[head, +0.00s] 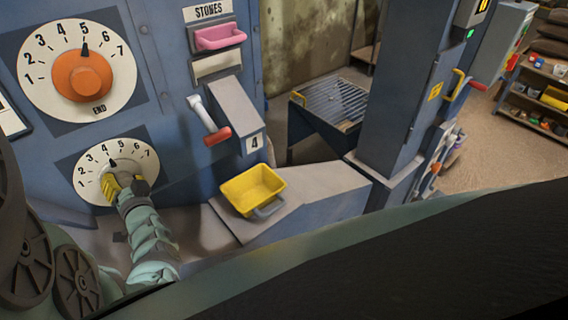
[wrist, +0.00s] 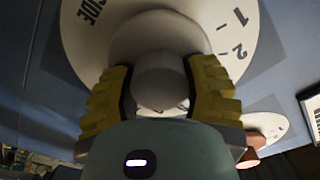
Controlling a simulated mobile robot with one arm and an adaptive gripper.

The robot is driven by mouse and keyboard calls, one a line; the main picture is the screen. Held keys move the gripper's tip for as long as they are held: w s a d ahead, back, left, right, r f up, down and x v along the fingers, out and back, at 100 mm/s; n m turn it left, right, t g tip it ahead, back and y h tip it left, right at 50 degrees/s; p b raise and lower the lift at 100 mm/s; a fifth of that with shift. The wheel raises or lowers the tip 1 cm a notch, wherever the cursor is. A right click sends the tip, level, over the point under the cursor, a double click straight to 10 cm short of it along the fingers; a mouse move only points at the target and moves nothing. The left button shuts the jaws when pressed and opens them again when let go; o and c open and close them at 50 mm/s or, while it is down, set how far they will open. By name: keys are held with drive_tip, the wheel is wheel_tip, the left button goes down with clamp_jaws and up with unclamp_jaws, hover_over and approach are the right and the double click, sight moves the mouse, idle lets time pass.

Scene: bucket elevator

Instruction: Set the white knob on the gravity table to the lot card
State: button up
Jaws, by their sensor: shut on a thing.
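The white knob (wrist: 160,80) sits on the lower round dial (head: 87,188) of the blue machine panel. My gripper (head: 125,184) is shut on this knob, with yellow ribbed fingers on both sides of it in the wrist view (wrist: 162,92). In the head view the knob is mostly hidden by my fingers. Its black pointer is up, around 4 to 5; the exact reading is unclear. The dial's scale shows numbers up to 7, and "SIDE" shows in the wrist view. A white card (head: 12,118) is cut off at the left edge; its writing is not readable.
Above is the END dial (head: 40,100) with an orange knob (head: 82,76) pointing at 5. To the right are a red-handled lever (head: 217,136), a pink STONES handle (head: 219,37) and a yellow scoop (head: 252,188) on a grey ledge (head: 300,212).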

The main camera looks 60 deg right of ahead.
drive_tip(key=c, duration=0.4)
drive_tip(key=n+b, duration=0.2)
drive_tip(key=b, duration=0.1)
drive_tip(key=shift+a+f+n, duration=0.1)
drive_tip(key=shift+f+n, duration=0.15)
drive_tip(key=shift+n, duration=0.05)
drive_tip(key=shift+n+b, duration=0.7)
drive_tip(key=shift+b, duration=0.25)
drive_tip(key=shift+r+n+b, duration=0.2)
drive_tip(key=shift+n+b, duration=0.3)
drive_tip(key=shift+b, duration=0.05)
drive_tip(key=o, duration=1.2)
drive_tip(key=v, duration=1.2)
